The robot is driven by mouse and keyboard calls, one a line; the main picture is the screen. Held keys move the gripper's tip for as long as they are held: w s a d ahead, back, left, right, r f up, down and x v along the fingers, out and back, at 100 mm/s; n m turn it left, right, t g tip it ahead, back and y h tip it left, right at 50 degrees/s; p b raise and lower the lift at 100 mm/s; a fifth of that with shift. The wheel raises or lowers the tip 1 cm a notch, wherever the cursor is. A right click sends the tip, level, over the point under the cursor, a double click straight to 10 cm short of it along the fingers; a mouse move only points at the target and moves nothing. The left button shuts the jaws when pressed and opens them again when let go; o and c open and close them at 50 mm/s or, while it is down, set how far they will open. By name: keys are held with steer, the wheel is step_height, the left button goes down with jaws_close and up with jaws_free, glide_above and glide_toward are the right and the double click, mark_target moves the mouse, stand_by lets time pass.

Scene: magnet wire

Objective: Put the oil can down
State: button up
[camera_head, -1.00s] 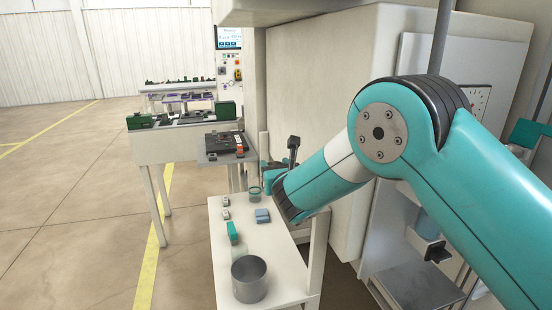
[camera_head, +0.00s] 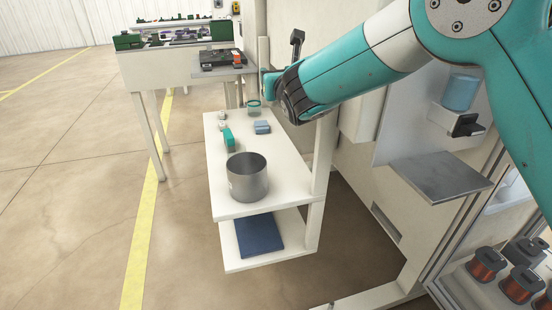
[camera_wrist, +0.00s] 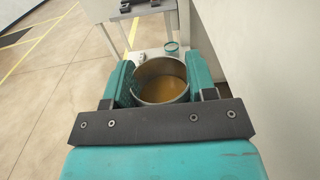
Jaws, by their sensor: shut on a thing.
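In the wrist view, the oil can (camera_wrist: 160,90) is an open, round metal can with amber liquid inside. It stands between the two teal fingers of my gripper (camera_wrist: 161,66), which is shut on it. I cannot tell whether the can touches the tabletop. A jar with a teal rim (camera_wrist: 171,47) is just beyond the can in the wrist view.
A grey metal pot (camera_head: 248,178) stands at the near end of the table. A teal box (camera_head: 229,138), a blue block (camera_head: 262,127) and small white pieces are behind it. A blue mat (camera_head: 259,233) lies on the lower shelf. Copper spools (camera_head: 519,284) sit at lower right.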

step_height(320, 180, down, 18)
steer(key=b, duration=0.3)
steer(key=shift+f, duration=0.15)
steer(key=o, duration=1)
steer(key=b+v, duration=0.3)
steer(key=v, duration=0.8)
steer(key=shift+s+d+r, duration=0.15)
steer(key=shift+s+r, duration=0.15)
steer(key=shift+s, duration=0.15)
